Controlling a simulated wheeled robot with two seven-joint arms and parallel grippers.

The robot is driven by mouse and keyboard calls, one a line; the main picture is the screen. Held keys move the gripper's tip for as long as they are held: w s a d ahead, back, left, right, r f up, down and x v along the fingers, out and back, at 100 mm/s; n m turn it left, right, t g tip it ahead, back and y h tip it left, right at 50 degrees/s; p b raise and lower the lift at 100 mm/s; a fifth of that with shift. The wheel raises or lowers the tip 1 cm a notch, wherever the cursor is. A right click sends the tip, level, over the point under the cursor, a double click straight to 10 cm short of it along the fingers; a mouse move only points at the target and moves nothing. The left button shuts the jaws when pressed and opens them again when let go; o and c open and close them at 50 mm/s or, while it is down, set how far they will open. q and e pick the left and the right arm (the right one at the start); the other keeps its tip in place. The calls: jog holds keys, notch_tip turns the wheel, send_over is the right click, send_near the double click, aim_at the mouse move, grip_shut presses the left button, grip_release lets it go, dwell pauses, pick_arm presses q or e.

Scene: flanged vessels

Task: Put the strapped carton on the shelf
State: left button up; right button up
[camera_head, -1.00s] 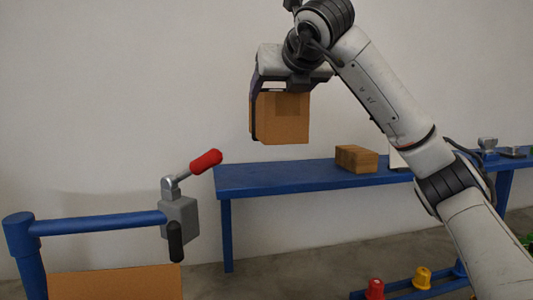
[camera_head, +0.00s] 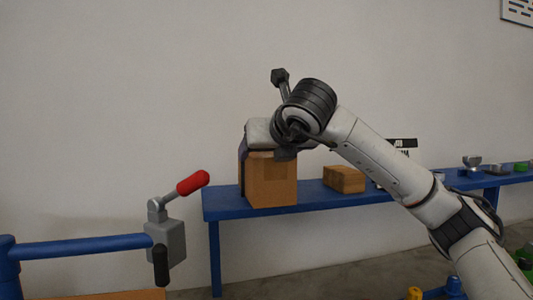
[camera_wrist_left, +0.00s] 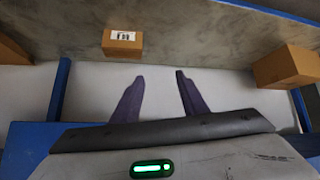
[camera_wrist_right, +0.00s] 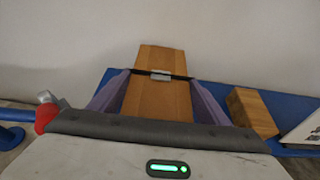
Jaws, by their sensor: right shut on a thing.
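The strapped carton (camera_head: 271,185) is brown, upright, at the left end of the blue shelf (camera_head: 320,198) in the head view. In the right wrist view the carton (camera_wrist_right: 158,98) shows a dark strap with a metal buckle across it. My right gripper (camera_head: 268,153) is shut on it from above, with purple fingers on its two sides. The carton's base is at the shelf's top or just over it; I cannot tell whether it touches. My left gripper (camera_wrist_left: 159,85) is open and empty in the left wrist view; the head view does not show it.
A smaller brown box (camera_head: 344,179) stands on the shelf, right of the carton. A grey clamp with a red handle (camera_head: 193,183) sits on a blue rail at left. In the left wrist view, a labelled box (camera_wrist_left: 123,42) and another box (camera_wrist_left: 288,67) lie beyond the left gripper.

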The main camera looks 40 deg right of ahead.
jog(key=o, duration=2.1)
jog(key=shift+f, duration=0.1)
jog(key=shift+s+a+r, duration=0.15)
jog(key=shift+r, duration=0.1)
jog(key=v, duration=1.1)
jog(key=shift+s+a+b, duration=0.2)
jog(key=shift+s+b, duration=0.1)
